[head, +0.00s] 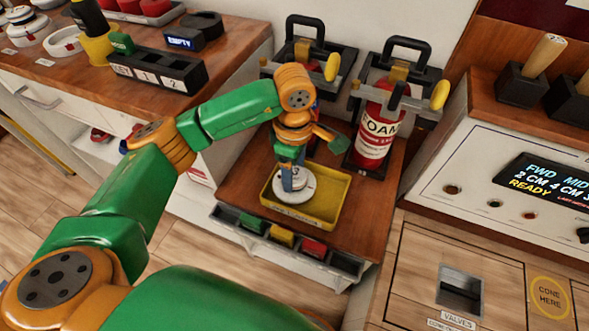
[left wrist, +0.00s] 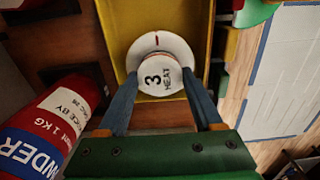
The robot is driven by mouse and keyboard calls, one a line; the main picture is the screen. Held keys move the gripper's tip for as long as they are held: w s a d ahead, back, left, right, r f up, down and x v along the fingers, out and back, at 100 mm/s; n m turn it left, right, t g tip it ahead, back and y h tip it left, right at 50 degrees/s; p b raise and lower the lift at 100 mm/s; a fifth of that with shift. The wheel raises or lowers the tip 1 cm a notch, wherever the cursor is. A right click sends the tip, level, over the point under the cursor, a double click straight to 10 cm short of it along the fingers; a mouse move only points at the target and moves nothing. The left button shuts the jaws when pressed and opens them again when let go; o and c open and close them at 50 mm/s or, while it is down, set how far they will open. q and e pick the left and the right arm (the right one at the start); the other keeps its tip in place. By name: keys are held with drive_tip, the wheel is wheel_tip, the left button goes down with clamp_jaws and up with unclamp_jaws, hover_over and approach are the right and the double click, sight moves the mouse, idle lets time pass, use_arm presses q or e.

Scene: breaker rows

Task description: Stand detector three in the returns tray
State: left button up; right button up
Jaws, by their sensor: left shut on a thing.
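Detector three is a white round detector (head: 302,191), marked "3 HEAT" in the left wrist view (left wrist: 162,70). It is upright, within the outline of the yellow returns tray (head: 336,212) on the low wooden stand. The tray also shows in the left wrist view (left wrist: 118,30). My left gripper (head: 289,184) points down over the tray. Its two blue fingers (left wrist: 162,92) are shut on the detector from both sides. I cannot tell whether the detector's base touches the tray floor. My right gripper is not in view.
A row of small bins (head: 285,243) lines the stand's front edge. A counter with detectors and a black numbered holder (head: 157,70) is at upper left; a control panel (head: 500,185) is at right.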

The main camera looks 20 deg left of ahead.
sight(294, 175)
use_arm(q)
drive_tip(key=shift+f, duration=0.1)
drive_tip(key=o, duration=1)
drive_tip(key=shift+f, duration=0.1)
drive_tip(key=o, duration=0.4)
drive_tip(key=shift+o, duration=0.2)
drive_tip(key=shift+r, duration=0.3)
wheel_tip(294, 175, up, 12)
drive_tip(key=p, duration=0.1)
drive_tip(key=shift+p, duration=0.35)
